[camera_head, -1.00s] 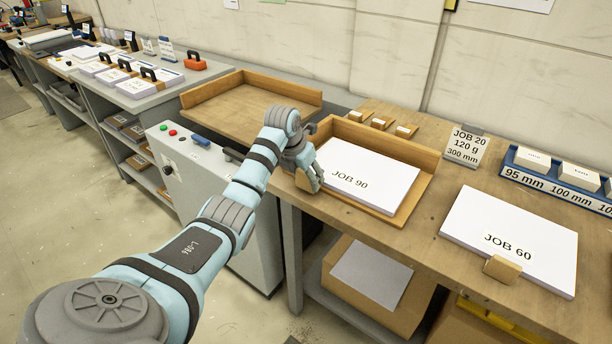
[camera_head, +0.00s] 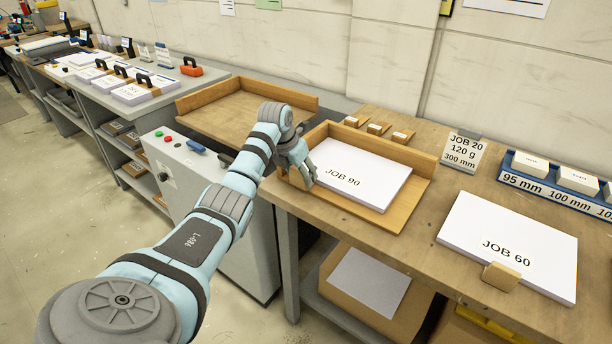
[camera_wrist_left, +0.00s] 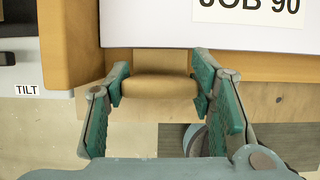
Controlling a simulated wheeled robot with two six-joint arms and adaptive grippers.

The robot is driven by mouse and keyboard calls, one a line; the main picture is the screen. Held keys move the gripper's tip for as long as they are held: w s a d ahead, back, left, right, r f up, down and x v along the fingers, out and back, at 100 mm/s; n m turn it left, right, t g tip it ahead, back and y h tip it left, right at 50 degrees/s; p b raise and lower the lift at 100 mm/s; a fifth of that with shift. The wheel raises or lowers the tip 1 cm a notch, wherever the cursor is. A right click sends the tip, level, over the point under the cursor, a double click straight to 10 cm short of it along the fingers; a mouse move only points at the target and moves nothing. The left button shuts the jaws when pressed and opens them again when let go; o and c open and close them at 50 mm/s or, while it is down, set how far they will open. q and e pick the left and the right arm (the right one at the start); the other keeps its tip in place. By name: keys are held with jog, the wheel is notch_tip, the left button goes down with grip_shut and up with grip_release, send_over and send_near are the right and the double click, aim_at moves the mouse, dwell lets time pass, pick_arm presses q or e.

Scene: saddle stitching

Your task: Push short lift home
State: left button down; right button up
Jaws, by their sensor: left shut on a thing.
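My left gripper (camera_head: 301,178) is at the stack's near left end, shut on a small wooden block (camera_head: 296,180). In the left wrist view the block (camera_wrist_left: 160,87) sits between the two green-padded fingers (camera_wrist_left: 160,92), against or very close to the edge of the stack (camera_wrist_left: 170,35); exact contact is unclear. My right gripper is not in view.
A JOB 60 stack (camera_head: 510,243) with a wooden block (camera_head: 501,276) at its front lies to the right. An empty wooden tray (camera_head: 225,112) is at back left, beside a grey machine cabinet (camera_head: 195,180).

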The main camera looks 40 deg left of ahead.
pick_arm(q)
jog(key=c, duration=0.6)
grip_release()
jog(key=shift+a, duration=0.1)
jog(key=shift+c, duration=0.2)
jog(key=shift+r, duration=0.1)
jog(key=v, duration=1.1)
jog(key=shift+s+r, duration=0.2)
jog(key=shift+r, duration=0.15)
